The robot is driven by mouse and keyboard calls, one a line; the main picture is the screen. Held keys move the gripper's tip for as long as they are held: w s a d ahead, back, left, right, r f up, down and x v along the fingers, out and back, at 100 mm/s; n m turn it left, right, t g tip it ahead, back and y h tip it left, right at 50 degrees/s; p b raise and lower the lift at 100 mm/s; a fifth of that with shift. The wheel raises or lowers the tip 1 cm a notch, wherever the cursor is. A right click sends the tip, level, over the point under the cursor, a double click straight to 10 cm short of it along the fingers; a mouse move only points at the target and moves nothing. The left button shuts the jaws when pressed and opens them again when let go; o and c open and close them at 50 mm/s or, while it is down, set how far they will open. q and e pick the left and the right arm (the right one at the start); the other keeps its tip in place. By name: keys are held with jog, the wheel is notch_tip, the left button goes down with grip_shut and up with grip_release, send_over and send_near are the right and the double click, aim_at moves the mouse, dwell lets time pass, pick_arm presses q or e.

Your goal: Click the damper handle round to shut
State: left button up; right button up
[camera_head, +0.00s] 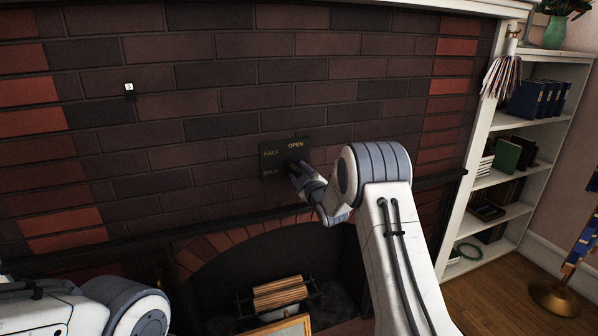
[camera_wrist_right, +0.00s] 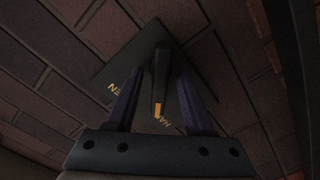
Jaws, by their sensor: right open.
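The damper plate (camera_head: 270,163) is a dark square on the brick chimney front, lettered HALF, OPEN and SHUT in yellow. My right gripper (camera_head: 296,171) is at its lower right and covers the handle in the head view. In the right wrist view the damper handle (camera_wrist_right: 160,75) is a dark bar with an orange-yellow mark near its end. The open fingers of my right gripper (camera_wrist_right: 160,98) stand on either side of it, with gaps showing. The handle's end lies between the partly hidden OPEN and HALF letterings there; I cannot tell its exact setting. My left gripper is out of view.
Below the plate is an arched fireplace with logs (camera_head: 280,292) in a grate. A white bookcase (camera_head: 478,170) stands to the right, with a tasselled thing (camera_head: 503,75) hanging by it. A small white tag (camera_head: 129,87) is on the bricks at left.

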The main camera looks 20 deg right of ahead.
jog(key=shift+w, duration=0.1)
grip_shut()
jog(key=shift+f+n+b, duration=0.2)
jog(key=shift+n+b, duration=0.1)
jog(key=shift+b, duration=0.3)
jog(key=n+b, duration=0.2)
jog(key=b, duration=0.1)
jog(key=n+b, duration=0.2)
jog(key=b, duration=0.2)
jog(key=n+b, duration=0.2)
jog(key=b, duration=0.1)
jog(key=shift+a+f+b, duration=0.15)
jog(key=shift+f+b, duration=0.15)
jog(key=shift+f, duration=0.05)
jog(key=shift+r+n+b, duration=0.1)
jog(key=shift+n+b, duration=1.1)
jog(key=shift+b, duration=0.15)
grip_release()
jog(key=shift+r, duration=0.1)
